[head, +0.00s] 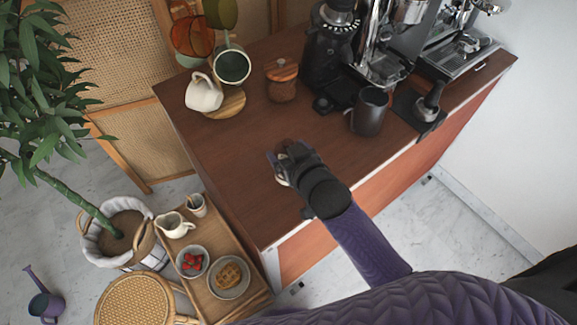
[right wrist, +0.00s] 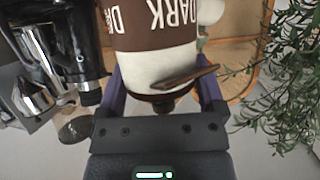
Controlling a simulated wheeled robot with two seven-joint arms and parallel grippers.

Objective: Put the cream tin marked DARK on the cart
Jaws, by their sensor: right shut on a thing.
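The cream tin marked DARK (right wrist: 150,65) fills the top middle of the right wrist view. It has a brown band with pale letters, a cream body and a brown end, and a wooden spoon lies across it. My right gripper (right wrist: 162,92) is shut on it, one finger on each side. In the head view my right gripper (head: 282,165) is over the brown top of the cart (head: 235,165) and hides most of the tin. I cannot tell whether the tin touches the top. My left gripper is not in view.
The cart's front left is clear. A low wooden trolley (head: 212,222) with bowls stands left.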

